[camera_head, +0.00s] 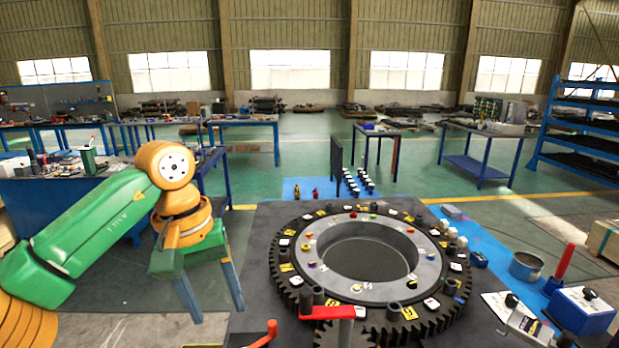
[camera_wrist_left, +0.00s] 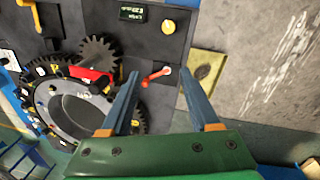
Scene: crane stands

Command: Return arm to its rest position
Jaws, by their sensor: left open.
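My left arm comes in from the left in the head view, green with orange joints. Its gripper (camera_head: 212,297) hangs downward with two blue-grey fingers spread apart, left of the dark table's edge. In the left wrist view the gripper (camera_wrist_left: 163,98) is open, with nothing between its fingers. A red-handled lever (camera_wrist_left: 156,75) shows beyond the fingertips in that view, apart from them as far as I can tell. My right gripper is not in either view.
A large dark gear ring (camera_head: 283,262) with small coloured parts lies on the dark table (camera_head: 250,237) right of the gripper. A red-topped post (camera_head: 335,313) stands at its front. A metal cup (camera_head: 525,266) and blue box (camera_head: 580,311) are at the right. A blue workbench (camera_head: 100,208) stands behind my left arm.

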